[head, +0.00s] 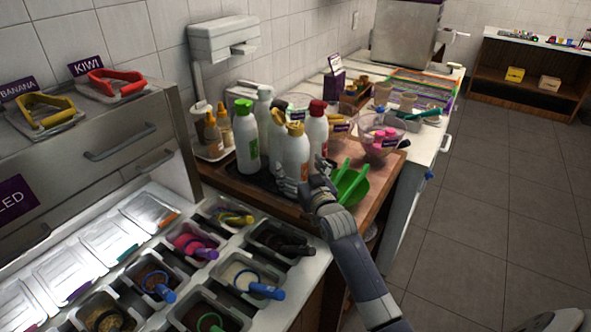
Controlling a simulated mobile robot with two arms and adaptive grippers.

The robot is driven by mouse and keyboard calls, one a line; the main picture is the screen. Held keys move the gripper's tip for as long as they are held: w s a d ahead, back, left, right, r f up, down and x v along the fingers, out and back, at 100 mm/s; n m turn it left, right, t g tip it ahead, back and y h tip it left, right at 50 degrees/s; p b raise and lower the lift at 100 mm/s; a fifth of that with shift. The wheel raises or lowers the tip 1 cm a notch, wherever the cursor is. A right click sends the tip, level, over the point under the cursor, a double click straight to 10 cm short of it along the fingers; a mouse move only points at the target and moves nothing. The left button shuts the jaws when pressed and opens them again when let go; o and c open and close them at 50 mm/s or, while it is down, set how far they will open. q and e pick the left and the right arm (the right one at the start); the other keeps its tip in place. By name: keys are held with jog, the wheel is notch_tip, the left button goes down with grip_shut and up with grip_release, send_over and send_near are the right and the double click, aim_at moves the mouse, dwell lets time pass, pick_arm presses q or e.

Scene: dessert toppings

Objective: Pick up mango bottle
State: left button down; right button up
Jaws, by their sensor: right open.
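Several white bottles with coloured caps stand upright in a group on the wooden board. The front bottle with a yellow-orange cap (296,152) looks like the mango bottle, but I cannot read its label. A green-capped bottle (246,142) stands to its left and a red-capped bottle (318,126) to its right, slightly behind. My right gripper (298,184) is open at the lower front of the yellow-capped bottle, its fingers near the base. I cannot tell whether they touch it. My left gripper is not in view.
A green bowl with green utensils (350,184) sits close to the right of my right gripper. A clear bowl with pink items (382,137) is behind it. Topping tubs with scoops (240,275) fill the counter in front. Small sauce bottles (212,134) stand at the left.

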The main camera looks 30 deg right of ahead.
jog(key=w, duration=0.3)
jog(key=shift+d, duration=0.4)
jog(key=shift+w+f, duration=0.1)
jog(key=shift+w, duration=0.15)
jog(key=c, duration=1.1)
jog(key=shift+r, duration=0.35)
jog(key=shift+c, duration=0.2)
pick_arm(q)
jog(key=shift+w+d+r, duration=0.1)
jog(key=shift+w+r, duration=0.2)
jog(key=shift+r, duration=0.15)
pick_arm(e)
jog(key=shift+w, duration=0.1)
